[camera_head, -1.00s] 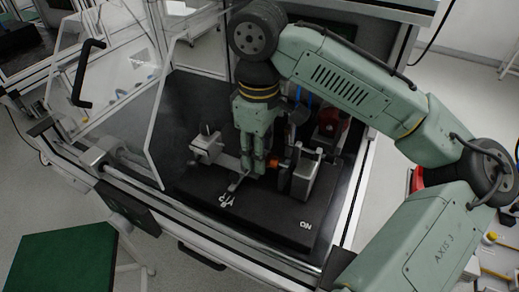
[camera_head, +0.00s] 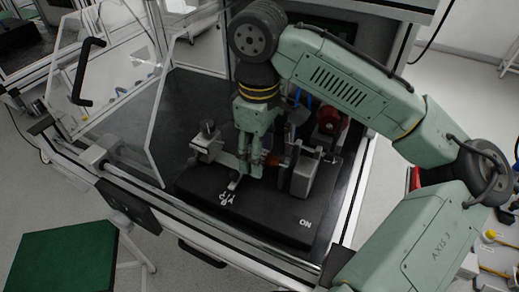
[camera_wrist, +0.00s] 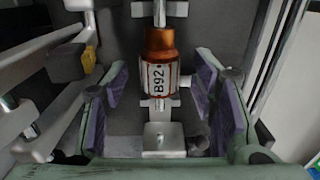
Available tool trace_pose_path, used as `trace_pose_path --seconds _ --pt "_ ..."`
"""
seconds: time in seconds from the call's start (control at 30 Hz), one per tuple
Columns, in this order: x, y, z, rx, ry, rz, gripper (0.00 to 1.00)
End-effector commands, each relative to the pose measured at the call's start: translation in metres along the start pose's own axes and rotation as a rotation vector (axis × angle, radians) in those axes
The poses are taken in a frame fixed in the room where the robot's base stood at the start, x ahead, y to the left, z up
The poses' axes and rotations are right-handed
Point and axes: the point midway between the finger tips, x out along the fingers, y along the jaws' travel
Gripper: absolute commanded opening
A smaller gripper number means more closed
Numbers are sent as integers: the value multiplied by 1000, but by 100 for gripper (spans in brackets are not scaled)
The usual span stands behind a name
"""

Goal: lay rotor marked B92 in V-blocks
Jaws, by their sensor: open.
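The rotor marked B92 (camera_wrist: 159,78) shows in the wrist view with a copper winding, a white label and a thin shaft running up and down the picture. Its near shaft end lies at a pale metal block (camera_wrist: 163,139), and its far end at another support (camera_wrist: 158,10); these look like the V-blocks. In the head view the rotor (camera_head: 273,160) is a small reddish part beside the fingers. My gripper (camera_wrist: 160,88) is open, with a purple-grey pad on each side of the rotor and gaps between. In the head view my gripper (camera_head: 250,172) is low over the black fixture. Exact shaft seating cannot be told.
The black fixture base (camera_head: 270,213) carries a metal block at left (camera_head: 207,143) and a grey upright block at right (camera_head: 303,178). A red part (camera_head: 331,119) stands behind. A clear guard door (camera_head: 115,85) stands open at left. The dark bench is free left of the base.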

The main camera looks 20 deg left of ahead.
Motion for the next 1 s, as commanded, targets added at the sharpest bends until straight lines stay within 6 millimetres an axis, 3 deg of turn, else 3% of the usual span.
trace_pose_path --seconds 0.27,0.7,1.0 --pt "-8 0 0 0 0 1 52" --pt "-94 0 0 3 -1 3 52" --pt "-120 0 0 1 0 0 52"
